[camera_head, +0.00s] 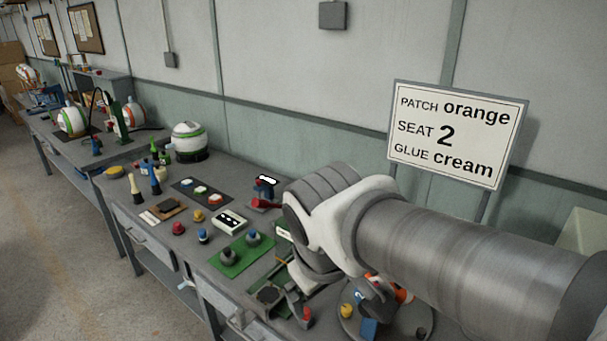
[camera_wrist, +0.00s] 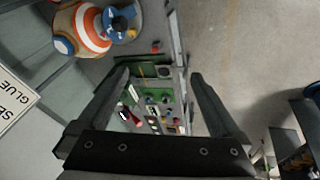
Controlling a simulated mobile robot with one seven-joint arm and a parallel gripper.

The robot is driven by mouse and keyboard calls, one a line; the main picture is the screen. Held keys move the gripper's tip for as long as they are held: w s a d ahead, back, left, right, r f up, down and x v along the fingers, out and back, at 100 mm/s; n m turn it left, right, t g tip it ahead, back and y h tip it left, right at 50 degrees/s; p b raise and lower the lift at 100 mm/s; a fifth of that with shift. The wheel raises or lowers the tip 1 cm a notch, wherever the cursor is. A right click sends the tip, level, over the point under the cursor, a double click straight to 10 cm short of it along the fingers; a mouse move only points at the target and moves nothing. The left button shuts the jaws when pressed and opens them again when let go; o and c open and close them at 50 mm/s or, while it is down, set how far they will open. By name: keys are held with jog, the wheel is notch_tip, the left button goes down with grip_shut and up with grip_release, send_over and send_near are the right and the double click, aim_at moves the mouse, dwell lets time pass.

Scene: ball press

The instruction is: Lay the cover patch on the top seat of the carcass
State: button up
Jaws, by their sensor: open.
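My gripper (camera_wrist: 157,76) is open, its two dark fingers wide apart with nothing between them. In the head view my arm hides most of it. A striped ball in orange, white and blue (camera_wrist: 85,30), which looks like a carcass, is at the upper left of the wrist view, apart from the fingers. In the head view only a small part of it (camera_head: 402,294) shows below my arm. Its top seat cannot be made out. Small coloured pieces, perhaps patches, lie on a dark strip (camera_head: 182,191) on the bench; no orange cover patch can be told for certain.
A sign (camera_head: 455,133) reads patch orange, seat 2, glue cream. The bench holds a green mat (camera_head: 228,268), a white block with dark holes (camera_head: 230,221), several knobs and bottles, and another ball (camera_head: 190,141) farther back. Open floor (camera_head: 60,265) lies in front.

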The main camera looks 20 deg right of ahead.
jog(key=a+r, duration=0.1)
jog(key=a+r+m+t+y, duration=0.1)
jog(key=a, duration=0.1)
jog(key=s+a+r+m+y, duration=0.1)
jog(key=a, duration=0.1)
jog(key=shift+s+t, duration=0.1)
jog(key=shift+t, duration=0.3)
